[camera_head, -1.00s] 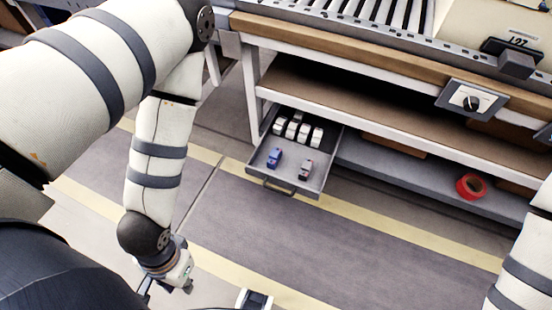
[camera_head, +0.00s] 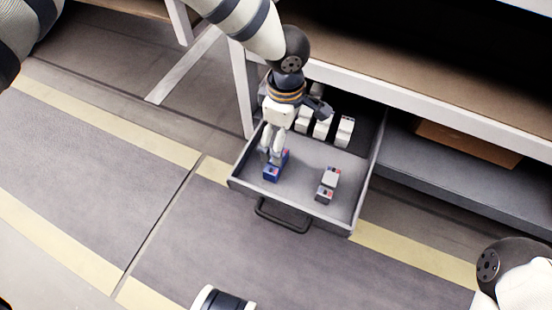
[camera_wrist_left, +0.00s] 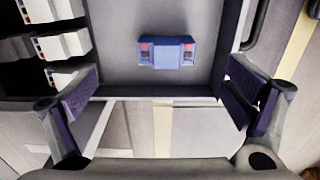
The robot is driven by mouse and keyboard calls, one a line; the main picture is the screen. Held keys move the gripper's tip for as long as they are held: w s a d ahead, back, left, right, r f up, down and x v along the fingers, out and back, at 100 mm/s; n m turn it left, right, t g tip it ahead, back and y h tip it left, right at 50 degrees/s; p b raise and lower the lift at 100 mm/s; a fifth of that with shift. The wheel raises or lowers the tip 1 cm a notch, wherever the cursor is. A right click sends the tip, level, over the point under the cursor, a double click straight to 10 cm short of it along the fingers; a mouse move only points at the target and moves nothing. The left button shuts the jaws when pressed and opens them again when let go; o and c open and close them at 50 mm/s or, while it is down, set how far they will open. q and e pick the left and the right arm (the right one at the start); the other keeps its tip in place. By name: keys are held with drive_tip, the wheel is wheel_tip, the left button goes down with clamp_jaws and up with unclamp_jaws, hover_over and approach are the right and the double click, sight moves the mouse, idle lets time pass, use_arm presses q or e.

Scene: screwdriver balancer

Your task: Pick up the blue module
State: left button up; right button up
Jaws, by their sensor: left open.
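The blue module (camera_head: 271,173) lies in the open grey drawer (camera_head: 300,178), left of its middle. My left gripper (camera_head: 273,156) points down right over it, and its fingers hide part of it. In the left wrist view the blue module (camera_wrist_left: 167,54) shows whole, with small red patches at both ends. The left gripper (camera_wrist_left: 164,92) is open there, with one finger at each side and clear space between each finger and the module. My right gripper is out of view; only part of the right arm shows at the lower right.
A grey-white module (camera_head: 330,178) lies right of the blue one. Several white modules (camera_head: 323,128) stand in a dark section at the drawer's back. The bench's white leg (camera_head: 241,85) and shelf edge (camera_head: 420,108) are close behind. The drawer handle (camera_head: 282,217) faces the open floor.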

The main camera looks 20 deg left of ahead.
sight(271, 173)
use_arm(q)
drive_tip(key=f+b, duration=0.1)
drive_tip(key=f, duration=0.2)
drive_tip(key=a+f+b, duration=0.1)
drive_tip(key=f, duration=0.3)
drive_tip(key=s+f+b, duration=0.1)
drive_tip(key=f, duration=0.2)
drive_tip(key=shift+a+f+b, duration=0.2)
drive_tip(key=shift+f+b, duration=0.15)
drive_tip(key=shift+b, duration=0.05)
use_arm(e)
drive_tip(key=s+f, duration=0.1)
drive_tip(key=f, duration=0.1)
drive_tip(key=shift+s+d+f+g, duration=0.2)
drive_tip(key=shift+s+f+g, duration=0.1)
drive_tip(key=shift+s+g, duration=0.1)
use_arm(q)
drive_tip(key=shift+r, duration=0.1)
drive_tip(key=c, duration=1.4)
